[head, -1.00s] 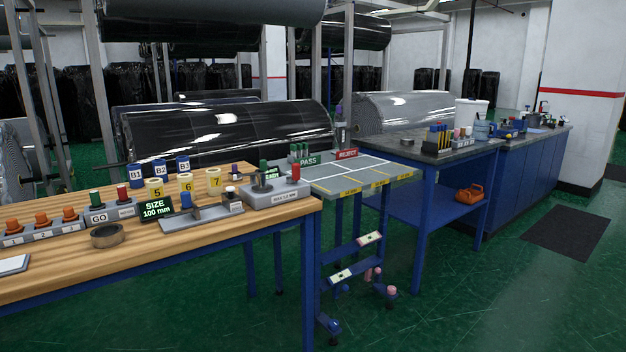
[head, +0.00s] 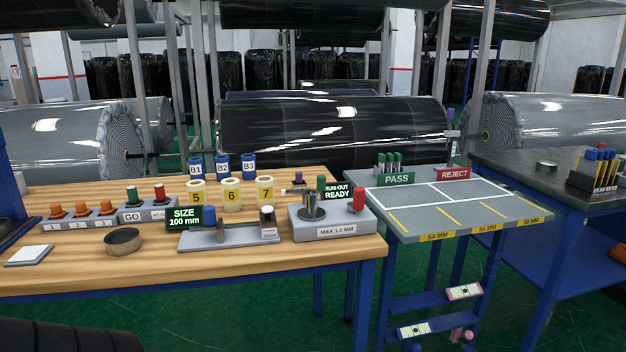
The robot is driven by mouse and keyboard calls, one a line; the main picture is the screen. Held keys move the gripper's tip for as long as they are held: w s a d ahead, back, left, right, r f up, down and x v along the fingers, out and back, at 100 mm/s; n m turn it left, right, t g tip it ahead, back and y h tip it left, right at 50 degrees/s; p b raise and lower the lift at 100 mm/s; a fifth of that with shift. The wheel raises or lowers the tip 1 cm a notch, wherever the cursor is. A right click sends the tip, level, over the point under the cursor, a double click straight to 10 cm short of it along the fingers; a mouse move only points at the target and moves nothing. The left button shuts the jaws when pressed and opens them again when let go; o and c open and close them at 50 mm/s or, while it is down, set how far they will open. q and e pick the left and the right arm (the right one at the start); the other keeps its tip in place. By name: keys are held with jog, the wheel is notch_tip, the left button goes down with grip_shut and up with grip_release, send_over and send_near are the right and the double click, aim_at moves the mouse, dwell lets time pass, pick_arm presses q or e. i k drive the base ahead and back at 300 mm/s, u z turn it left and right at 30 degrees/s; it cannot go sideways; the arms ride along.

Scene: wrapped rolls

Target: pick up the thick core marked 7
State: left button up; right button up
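The thick core marked 7 (head: 265,188) is a cream-yellow upright cylinder on the wooden bench. It is the rightmost in a row with the matching cores marked 6 (head: 232,194) and 5 (head: 196,193). It stands apart from the core marked 6, and nothing is on top of it. Neither of my grippers is in view, so nothing shows near the core.
Blue cores B1, B2 and B3 (head: 249,166) stand behind. In front are the SIZE display (head: 185,218), a gauge (head: 230,235) and the run-out device (head: 332,224). A dark ring (head: 123,242) lies left. The bench's front strip (head: 200,270) is bare.

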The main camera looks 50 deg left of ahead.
aim_at(265, 185)
jog(key=i, duration=1.25)
jog(key=u, duration=2.95)
